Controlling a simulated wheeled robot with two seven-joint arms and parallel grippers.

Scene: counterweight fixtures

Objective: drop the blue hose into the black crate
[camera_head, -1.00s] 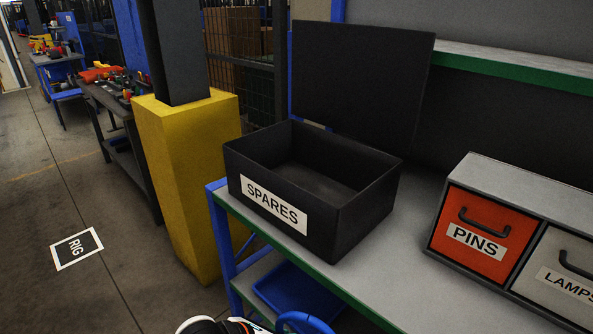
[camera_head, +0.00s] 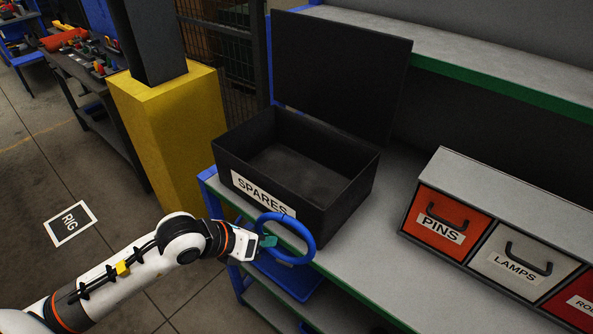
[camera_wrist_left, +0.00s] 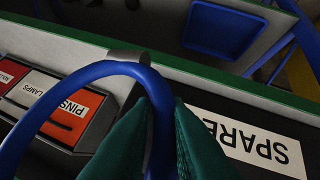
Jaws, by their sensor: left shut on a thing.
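The blue hose (camera_head: 287,239) is a coiled ring held by my left gripper (camera_head: 268,241) in front of the black crate. The left wrist view shows the hose (camera_wrist_left: 95,72) pinched between the two green fingers (camera_wrist_left: 160,130). The black crate (camera_head: 335,200), labelled SPARES, stands on the workbench with its lid raised at the back and its inside looking empty. The hose overlaps the crate's front lower edge in the head view; I cannot tell if they touch. The crate's SPARES label (camera_wrist_left: 250,150) also shows in the left wrist view. My right gripper is not in view.
A drawer unit with PINS (camera_head: 440,222) and LAMPS (camera_head: 512,262) drawers stands right of the crate. A yellow post (camera_head: 175,160) stands to the left. A shelf (camera_head: 470,70) runs above the bench at the back. A blue tray (camera_head: 290,278) sits on the lower shelf.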

